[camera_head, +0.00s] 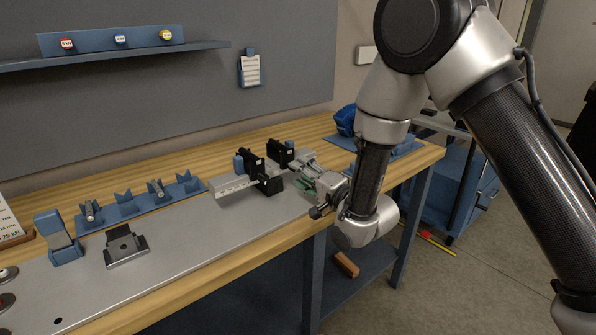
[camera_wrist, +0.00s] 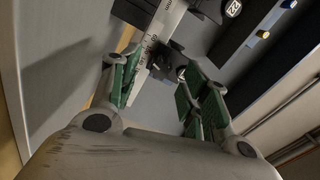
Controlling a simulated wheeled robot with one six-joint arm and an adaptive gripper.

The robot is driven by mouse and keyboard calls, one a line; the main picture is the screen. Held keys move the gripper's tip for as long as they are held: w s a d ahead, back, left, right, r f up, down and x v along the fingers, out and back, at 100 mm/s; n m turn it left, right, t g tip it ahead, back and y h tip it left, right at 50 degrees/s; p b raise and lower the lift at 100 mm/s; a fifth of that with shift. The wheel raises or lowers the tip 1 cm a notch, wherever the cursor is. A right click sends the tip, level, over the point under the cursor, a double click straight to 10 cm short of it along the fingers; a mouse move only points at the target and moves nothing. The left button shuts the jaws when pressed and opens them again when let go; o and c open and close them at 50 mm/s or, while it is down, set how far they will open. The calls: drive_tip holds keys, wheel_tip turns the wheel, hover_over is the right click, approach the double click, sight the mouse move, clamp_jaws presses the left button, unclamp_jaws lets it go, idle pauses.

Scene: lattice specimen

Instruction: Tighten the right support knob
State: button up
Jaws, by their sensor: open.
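A fixture with black support blocks stands on the metal plate by a pale graduated rail (camera_head: 232,187). The right support (camera_head: 280,153) is a black block near my gripper (camera_head: 300,174). My gripper reaches in from the right, low over the plate and close to the fixture. In the wrist view my gripper (camera_wrist: 160,72) is open, its green-padded fingers apart. The graduated rail (camera_wrist: 160,32) and a black support part (camera_wrist: 160,64) show beyond and between the fingertips. A small dark rounded part, maybe the knob, lies near the right fingertip. I cannot tell whether anything touches it.
A blue V-notched rack (camera_head: 125,205) holds metal cylinders on the left of the plate (camera_head: 190,240). A dark block (camera_head: 126,246) and a blue stand (camera_head: 58,240) sit nearby. A blue shelf (camera_head: 120,55) hangs behind. The plate's front middle is clear.

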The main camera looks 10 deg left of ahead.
drive_tip(key=v, duration=0.9)
drive_tip(key=shift+s, duration=0.1)
